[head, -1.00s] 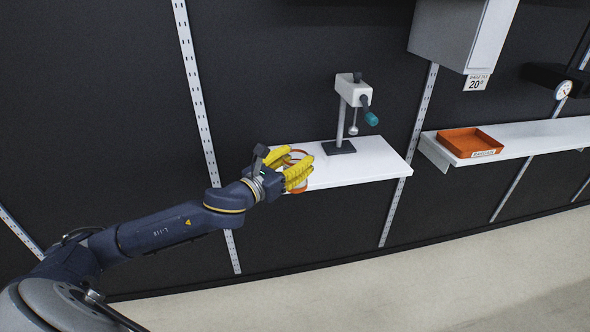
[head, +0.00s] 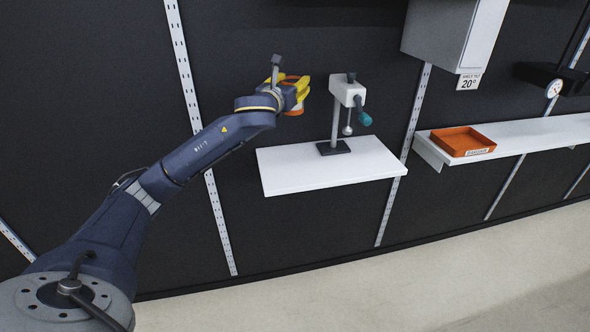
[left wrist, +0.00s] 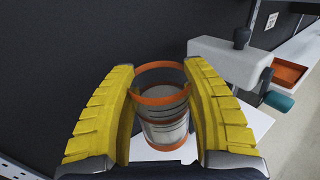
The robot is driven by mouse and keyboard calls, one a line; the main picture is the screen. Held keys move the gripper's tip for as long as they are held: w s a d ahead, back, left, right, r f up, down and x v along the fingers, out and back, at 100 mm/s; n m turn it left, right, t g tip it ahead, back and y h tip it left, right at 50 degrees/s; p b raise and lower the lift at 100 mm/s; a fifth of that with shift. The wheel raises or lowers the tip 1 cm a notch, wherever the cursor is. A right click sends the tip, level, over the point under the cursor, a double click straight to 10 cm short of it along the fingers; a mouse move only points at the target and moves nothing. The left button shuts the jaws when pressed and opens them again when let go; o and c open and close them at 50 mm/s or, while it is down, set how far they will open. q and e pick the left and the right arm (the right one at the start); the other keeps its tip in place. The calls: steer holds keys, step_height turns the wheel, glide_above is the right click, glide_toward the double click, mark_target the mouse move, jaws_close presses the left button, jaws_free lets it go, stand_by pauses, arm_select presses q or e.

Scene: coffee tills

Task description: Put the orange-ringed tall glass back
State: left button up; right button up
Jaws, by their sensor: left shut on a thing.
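My left gripper (head: 297,92) has yellow ribbed fingers and is raised above the left part of the small white shelf. In the left wrist view the fingers (left wrist: 165,110) are shut on the orange-ringed tall glass (left wrist: 161,97) from both sides. The glass is clear with orange bands and is held between the fingers, with the shelf below it. In the head view the glass is mostly hidden by the fingers; only a bit of orange shows. My right gripper is in neither view.
The small white shelf (head: 285,175) holds a grey-white press stand (head: 347,92) with a teal handle on a dark base. To the right, a longer white shelf (head: 540,134) holds an orange tray (head: 462,140). A grey cabinet (head: 437,36) hangs above. The small shelf's left part is clear.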

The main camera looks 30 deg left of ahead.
arm_select(q)
steer(key=shift+w+a+f+y, duration=0.15)
steer(key=shift+a+f, duration=0.15)
steer(key=shift+f, duration=0.15)
steer(key=shift+w+a+f+y, duration=0.15)
steer(key=shift+a+f, duration=0.1)
steer(key=shift+f, duration=0.2)
steer(key=shift+n+y, duration=0.3)
steer(key=shift+n, duration=0.1)
steer(key=f, duration=2)
steer(key=shift+a+f, duration=0.2)
steer(key=shift+a, duration=0.1)
steer(key=shift+f, duration=0.1)
steer(key=o, duration=1.5)
steer(key=shift+f, duration=0.1)
steer(key=shift+s, duration=0.15)
steer(key=v, duration=1.2)
steer(key=shift+r, duration=0.35)
